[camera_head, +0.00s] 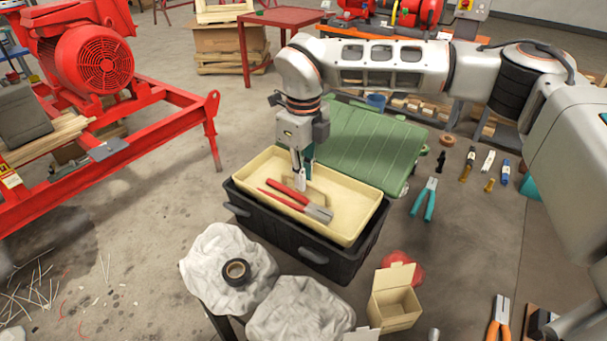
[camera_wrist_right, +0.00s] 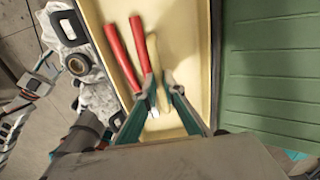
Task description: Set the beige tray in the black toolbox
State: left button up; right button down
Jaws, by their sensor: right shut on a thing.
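The beige tray (camera_head: 345,233) is over the opening of the black toolbox (camera_head: 288,238). Its rim stands above the toolbox's rim, and I cannot tell whether it rests inside or hangs just above. Red-handled pliers (camera_head: 295,198) lie in the tray; their red handles also show in the right wrist view (camera_wrist_right: 123,60). My right gripper (camera_head: 302,182) points down into the tray's middle and is shut on the tray's raised beige grip, which shows between the fingers in the right wrist view (camera_wrist_right: 160,90).
The green lid (camera_head: 365,145) lies behind the toolbox. Crumpled grey-white cloths (camera_head: 215,262) with a roll of black tape (camera_head: 236,272) are in front. An open cardboard box (camera_head: 394,298) stands front right. Teal pliers (camera_head: 424,200) and other tools lie on the floor at right.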

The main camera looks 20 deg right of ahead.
jog(key=shift+f+b, duration=0.9)
jog(key=shift+f, duration=1.3)
jog(key=c, duration=2)
grip_release()
jog(key=shift+c, duration=0.2)
jog(key=shift+r, duration=0.1)
notch_tip(320, 180, up, 12)
jog(key=shift+f, duration=0.1)
